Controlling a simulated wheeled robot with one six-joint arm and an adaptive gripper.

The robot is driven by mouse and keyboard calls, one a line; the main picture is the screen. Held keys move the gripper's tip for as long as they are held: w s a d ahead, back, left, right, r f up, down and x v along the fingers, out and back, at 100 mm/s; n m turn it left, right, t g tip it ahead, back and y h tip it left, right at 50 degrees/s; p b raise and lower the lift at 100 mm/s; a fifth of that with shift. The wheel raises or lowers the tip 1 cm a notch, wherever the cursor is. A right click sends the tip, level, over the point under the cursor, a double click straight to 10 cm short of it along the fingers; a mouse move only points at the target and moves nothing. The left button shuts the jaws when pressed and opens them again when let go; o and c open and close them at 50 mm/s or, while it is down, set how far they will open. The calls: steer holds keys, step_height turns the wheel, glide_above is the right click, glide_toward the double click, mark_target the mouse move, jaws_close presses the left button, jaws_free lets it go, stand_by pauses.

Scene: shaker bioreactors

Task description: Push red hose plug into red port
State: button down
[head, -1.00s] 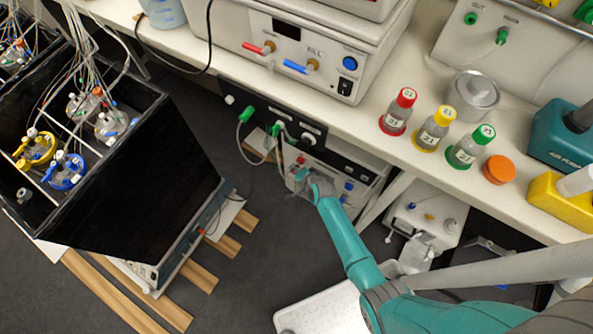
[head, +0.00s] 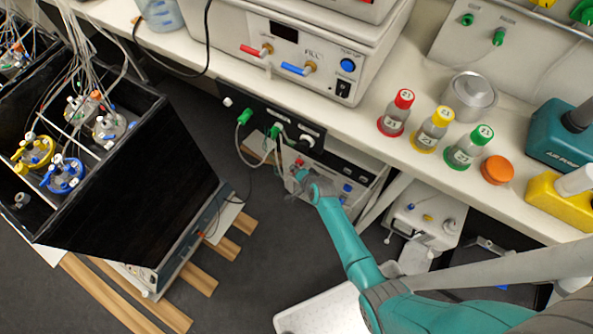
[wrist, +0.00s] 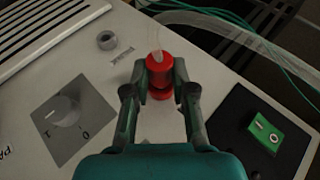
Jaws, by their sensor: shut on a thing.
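My gripper (wrist: 160,82) is shut on the red hose plug (wrist: 158,70) in the wrist view, one finger on each side. A pale, translucent hose rises from the plug's top. A second red part (wrist: 161,93) shows just beyond the plug, close to the panel; it may be the red port, but the plug and fingers hide most of it. I cannot tell how deep the plug sits. In the head view my gripper (head: 300,181) is at the front of a white unit (head: 327,178) under the bench; the plug is too small to make out clearly there.
In the wrist view, a grey knob (wrist: 66,110) lies left, a grey ring fitting (wrist: 106,40) upper left, and a green switch (wrist: 262,133) on a black panel right. Loose hoses cross the top right. In the head view, a black box of bioreactors (head: 130,170) stands left.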

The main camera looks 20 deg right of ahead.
steer(key=shift+w+d, duration=0.3)
steer(key=shift+d, duration=0.15)
stand_by(0.6)
steer(key=c, duration=0.9)
jaws_free()
steer(key=shift+s+r, duration=0.1)
steer(key=shift+s, duration=0.05)
steer(key=v, duration=1.1)
steer(key=shift+s+d+r, duration=0.1)
steer(key=shift+s+r, duration=0.1)
steer(key=shift+r, duration=0.05)
steer(key=shift+s, duration=0.1)
